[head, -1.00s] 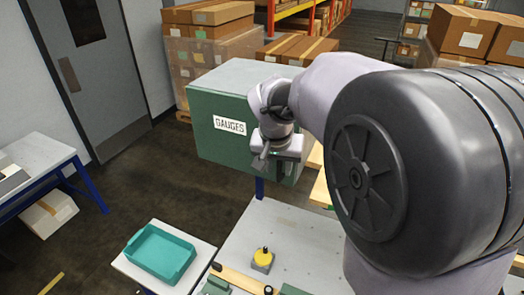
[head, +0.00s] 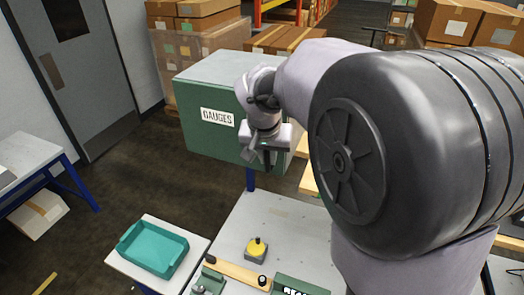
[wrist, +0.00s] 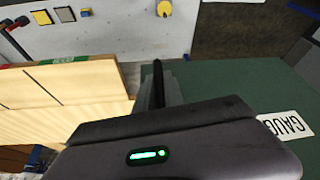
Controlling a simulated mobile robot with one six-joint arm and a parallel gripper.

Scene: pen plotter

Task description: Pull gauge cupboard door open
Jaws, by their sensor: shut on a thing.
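The gauge cupboard (head: 205,136) is a green box with a grey-green top and a white "GAUGES" label (head: 217,116) on its front door. In the head view the door looks shut, with no gap that I can make out. My gripper (head: 267,157) is at the right part of the door face. It is shut on the dark door handle (wrist: 158,82), which shows as a thin upright bar in the wrist view. The green door face (wrist: 235,85) lies beside it there, with part of the label at right. My arm hides the cupboard's right end.
Below the cupboard is a grey bench (head: 285,222) with a yellow button (head: 256,247) and a wooden bar (head: 238,273). A teal tray (head: 152,247) stands at left. Boxes on pallets (head: 195,45) are behind. Dark floor (head: 120,185) is free left of the cupboard.

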